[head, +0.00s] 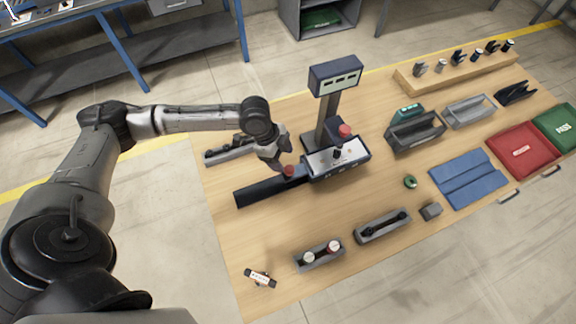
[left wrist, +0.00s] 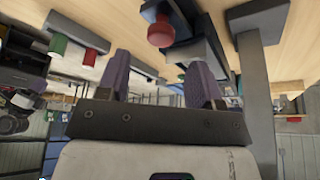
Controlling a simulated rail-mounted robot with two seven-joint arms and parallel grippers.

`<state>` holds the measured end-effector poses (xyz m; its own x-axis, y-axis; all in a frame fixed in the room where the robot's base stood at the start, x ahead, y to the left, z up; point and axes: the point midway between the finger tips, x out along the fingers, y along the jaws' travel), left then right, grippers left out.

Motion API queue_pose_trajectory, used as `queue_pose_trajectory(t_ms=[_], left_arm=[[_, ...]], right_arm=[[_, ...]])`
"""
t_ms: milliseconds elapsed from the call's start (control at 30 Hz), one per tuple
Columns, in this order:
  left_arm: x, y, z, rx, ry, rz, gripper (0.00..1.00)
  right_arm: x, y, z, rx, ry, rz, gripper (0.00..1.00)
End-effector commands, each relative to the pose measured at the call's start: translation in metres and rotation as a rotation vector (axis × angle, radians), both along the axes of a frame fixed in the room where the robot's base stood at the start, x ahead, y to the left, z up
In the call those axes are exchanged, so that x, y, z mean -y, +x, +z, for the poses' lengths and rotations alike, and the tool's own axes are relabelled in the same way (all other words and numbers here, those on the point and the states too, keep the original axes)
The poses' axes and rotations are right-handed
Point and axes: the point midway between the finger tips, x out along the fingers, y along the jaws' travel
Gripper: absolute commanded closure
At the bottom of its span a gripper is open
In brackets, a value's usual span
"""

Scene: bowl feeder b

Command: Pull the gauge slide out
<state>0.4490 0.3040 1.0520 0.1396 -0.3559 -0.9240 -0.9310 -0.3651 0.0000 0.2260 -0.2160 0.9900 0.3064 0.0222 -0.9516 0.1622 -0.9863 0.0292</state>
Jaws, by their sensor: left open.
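The gauge stand (head: 336,158) has a dark base, a post with a display on top and a larger red button on its right. A long dark slide track (head: 262,191) runs from the base to the left. A red knob (head: 289,171) stands at the track's inner end, close to the base. It appears to be the slide's handle, and a red knob also shows in the left wrist view (left wrist: 160,31). My left gripper (head: 279,164) is open just above and beside the knob. The wrist view shows its two fingers (left wrist: 161,76) apart with nothing between them. Contact cannot be told.
A grey fixture (head: 230,151) lies behind the track, partly covered by my left arm. Trays with parts (head: 319,256) lie at the front. A blue mat (head: 468,180) and a red bin (head: 522,150) are to the right. Bare wood lies in front of the track.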

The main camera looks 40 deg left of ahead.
Motion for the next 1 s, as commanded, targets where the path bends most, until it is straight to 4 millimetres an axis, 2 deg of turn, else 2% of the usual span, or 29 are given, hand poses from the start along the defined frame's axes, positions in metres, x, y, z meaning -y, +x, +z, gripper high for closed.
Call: queue_pose_trajectory(t_ms=[100,333,533,833,1000], left_arm=[[0.007,0.003,-0.018,-0.001,-0.001,0.001,0.40],[0.016,0.007,-0.042,0.000,-0.001,0.001,0.40],[0.019,0.007,-0.050,-0.001,0.001,0.001,0.40],[0.019,0.008,-0.051,-0.001,0.001,0.001,0.40],[0.019,0.008,-0.051,0.000,0.000,0.001,0.55]], right_arm=[[0.000,0.000,0.000,-0.001,0.000,0.000,1.00],[0.000,0.000,-0.001,-0.001,-0.001,0.001,1.00],[0.002,0.000,-0.001,-0.001,-0.007,0.004,1.00],[0.003,0.000,-0.001,-0.001,-0.011,0.007,1.00],[0.003,0.000,-0.001,-0.002,-0.010,0.006,1.00]])
